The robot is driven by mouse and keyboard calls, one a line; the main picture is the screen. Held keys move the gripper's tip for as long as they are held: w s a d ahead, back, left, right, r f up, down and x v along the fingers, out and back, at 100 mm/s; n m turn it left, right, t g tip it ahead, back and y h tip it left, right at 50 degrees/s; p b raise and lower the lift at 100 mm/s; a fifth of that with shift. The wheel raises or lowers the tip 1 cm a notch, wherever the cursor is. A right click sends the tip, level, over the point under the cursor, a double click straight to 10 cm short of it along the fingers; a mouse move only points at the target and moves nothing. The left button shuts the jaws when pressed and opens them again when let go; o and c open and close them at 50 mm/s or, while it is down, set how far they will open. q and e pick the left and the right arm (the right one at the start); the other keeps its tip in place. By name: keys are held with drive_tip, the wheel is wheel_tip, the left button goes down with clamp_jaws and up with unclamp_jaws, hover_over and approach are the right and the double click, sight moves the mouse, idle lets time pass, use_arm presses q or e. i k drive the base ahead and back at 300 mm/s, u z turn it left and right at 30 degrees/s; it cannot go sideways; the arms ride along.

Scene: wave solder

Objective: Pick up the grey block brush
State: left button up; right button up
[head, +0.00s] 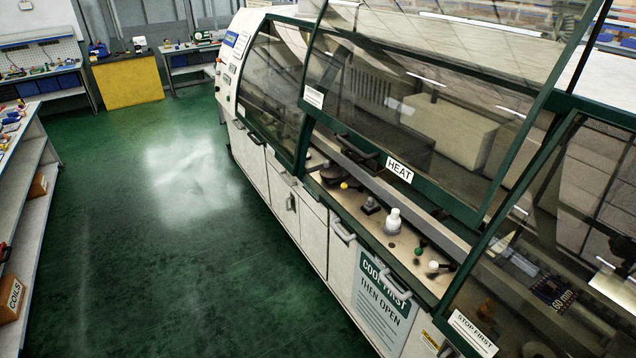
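A small dark grey block-shaped object (371,205) sits on the beige ledge (352,201) under the raised hood of the long machine. It may be the grey block brush, but it is too small to tell for sure. A white bottle (393,222) stands just to its right. A yellow knob-like thing (344,185) and a dark object (329,176) lie to its left. Neither of my grippers is in view.
Green (419,248) and white (433,266) round-ended items lie further right on the ledge. The hood (400,110) marked HEAT hangs above it. Cabinet doors with handles (342,232) are below. The green floor (180,230) is clear; shelves (30,180) stand at left.

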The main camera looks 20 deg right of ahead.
sight(371, 205)
drive_tip(key=u, duration=0.15)
drive_tip(key=i, duration=1.9)
drive_tip(key=z, duration=0.3)
drive_tip(key=i, duration=1.05)
drive_tip(key=z, duration=1.85)
drive_tip(key=i, duration=0.9)
drive_tip(key=z, duration=0.8)
